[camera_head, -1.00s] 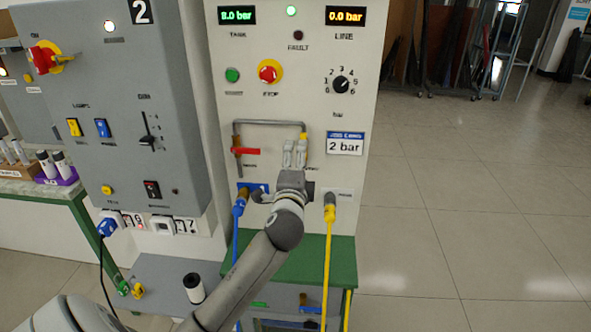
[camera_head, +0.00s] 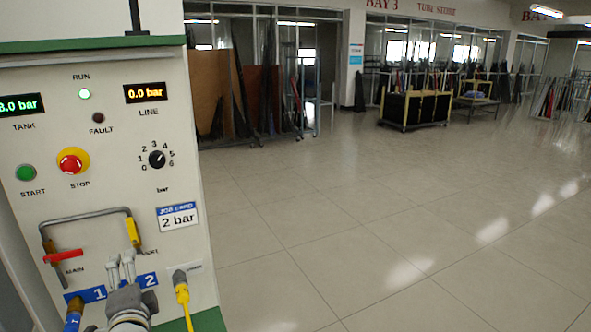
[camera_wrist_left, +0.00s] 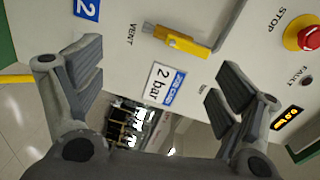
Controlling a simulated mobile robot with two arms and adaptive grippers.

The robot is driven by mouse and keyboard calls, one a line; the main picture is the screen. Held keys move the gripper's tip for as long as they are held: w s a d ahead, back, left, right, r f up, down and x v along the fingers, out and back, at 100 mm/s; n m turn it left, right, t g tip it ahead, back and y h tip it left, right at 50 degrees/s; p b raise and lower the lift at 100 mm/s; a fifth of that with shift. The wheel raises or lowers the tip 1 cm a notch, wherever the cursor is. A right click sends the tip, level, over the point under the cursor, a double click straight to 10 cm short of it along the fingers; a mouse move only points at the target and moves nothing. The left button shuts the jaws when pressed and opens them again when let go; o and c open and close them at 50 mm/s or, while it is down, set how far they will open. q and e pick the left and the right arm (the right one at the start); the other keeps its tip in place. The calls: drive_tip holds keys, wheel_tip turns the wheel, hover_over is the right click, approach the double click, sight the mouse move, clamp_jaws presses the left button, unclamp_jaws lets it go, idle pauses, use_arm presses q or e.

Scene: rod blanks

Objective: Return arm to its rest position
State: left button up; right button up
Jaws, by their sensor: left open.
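My left gripper (camera_head: 121,268) is low in the head view, in front of the lower part of a white control panel (camera_head: 115,200). In the left wrist view its two fingers (camera_wrist_left: 160,85) are spread wide with nothing between them. Behind them show a yellow valve handle (camera_wrist_left: 188,44) labelled VENT and the "2 bar" job card (camera_wrist_left: 163,86). I cannot tell whether the fingers touch the panel. My right gripper is not in view.
The panel carries a red main valve handle (camera_head: 63,256), a stop button (camera_head: 73,161) and a selector knob (camera_head: 157,159). A yellow hose (camera_head: 183,297) hangs beside my gripper. Open tiled floor (camera_head: 400,220) lies to the right; racks and a dark cart (camera_head: 414,108) stand further back.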

use_arm(q)
drive_tip(key=s+d+f+n+g+h, duration=0.3)
drive_tip(key=s+d+f, duration=0.2)
drive_tip(key=s+f, duration=0.3)
drive_tip(key=s+d+f+n+g+h, duration=0.25)
drive_tip(key=s+d+f, duration=0.25)
drive_tip(key=s+f, duration=0.3)
drive_tip(key=s+d+f+n+g+h, duration=0.2)
drive_tip(key=s+d+f+g, duration=0.15)
drive_tip(key=s, duration=0.35)
drive_tip(key=s+d+f+n+g+h, duration=0.1)
drive_tip(key=s+d+f+g, duration=0.15)
drive_tip(key=s+d, duration=0.35)
wheel_tip(320, 180, down, 28)
drive_tip(key=s+f, duration=0.1)
drive_tip(key=s, duration=0.2)
drive_tip(key=s+a+f+g, duration=0.1)
drive_tip(key=s+a+f, duration=0.1)
drive_tip(key=s+f, duration=0.5)
drive_tip(key=s+a+f+g, duration=0.1)
drive_tip(key=s+f, duration=0.6)
drive_tip(key=s, duration=0.2)
drive_tip(key=shift+a, duration=0.35)
